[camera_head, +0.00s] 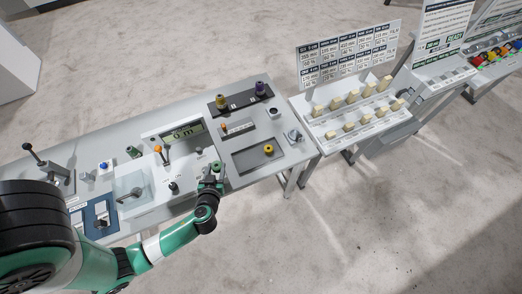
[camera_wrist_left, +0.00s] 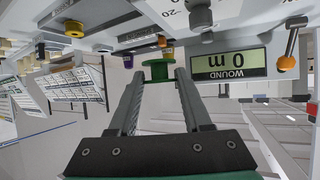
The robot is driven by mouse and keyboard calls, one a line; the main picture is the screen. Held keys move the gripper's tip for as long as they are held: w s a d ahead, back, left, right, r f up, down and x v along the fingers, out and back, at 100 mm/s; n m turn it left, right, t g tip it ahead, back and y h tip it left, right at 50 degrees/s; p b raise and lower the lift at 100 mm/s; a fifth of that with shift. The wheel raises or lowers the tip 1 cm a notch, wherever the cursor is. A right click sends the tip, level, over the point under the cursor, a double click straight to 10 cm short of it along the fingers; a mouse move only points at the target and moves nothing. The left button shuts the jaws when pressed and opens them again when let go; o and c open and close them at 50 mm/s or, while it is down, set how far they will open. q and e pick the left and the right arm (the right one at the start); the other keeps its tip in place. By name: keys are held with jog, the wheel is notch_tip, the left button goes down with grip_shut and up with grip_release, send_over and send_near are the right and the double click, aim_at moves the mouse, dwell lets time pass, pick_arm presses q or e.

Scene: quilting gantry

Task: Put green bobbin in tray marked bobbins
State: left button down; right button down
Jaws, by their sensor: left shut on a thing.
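The green bobbin (camera_wrist_left: 158,66) is between the fingertips of my left gripper (camera_wrist_left: 156,76) in the left wrist view. My left gripper is shut on it. In the head view my left gripper (camera_head: 213,177) is over the front of the bench, just left of a shallow grey tray (camera_head: 242,164); the green bobbin (camera_head: 218,167) shows small at its tip. A yellow bobbin (camera_head: 268,149) is in the tray's right part. I cannot read a label on this tray. My right gripper is not in view.
A dark stand with an olive spool (camera_head: 221,101) and a purple spool (camera_head: 261,88) is behind the tray. A display (camera_head: 182,133) reads 0 m wound. An orange-knobbed lever (camera_head: 159,151) stands left of my gripper. A bench with pale blocks (camera_head: 352,97) is farther right.

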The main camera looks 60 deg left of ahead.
pick_arm(q)
jog(key=shift+w+a+f+b, duration=0.1)
jog(key=shift+w+f+b, duration=0.1)
jog(key=shift+f+b, duration=0.2)
jog(key=w+a+f+b, duration=0.2)
jog(key=w+f+b, duration=0.3)
jog(key=w, duration=0.4)
jog(key=b, duration=0.6)
send_over(247, 162)
jog(key=s, duration=0.1)
notch_tip(247, 162, down, 4)
jog(key=shift+s+d+r, duration=0.15)
jog(key=shift+r, duration=0.1)
jog(key=shift+w, duration=0.2)
jog(key=f+b, duration=0.4)
jog(key=shift+w+f, duration=0.1)
jog(key=shift+w, duration=0.3)
jog(key=shift+r, duration=0.2)
jog(key=shift+f, duration=0.15)
jog(key=shift+c, duration=1.7)
grip_release()
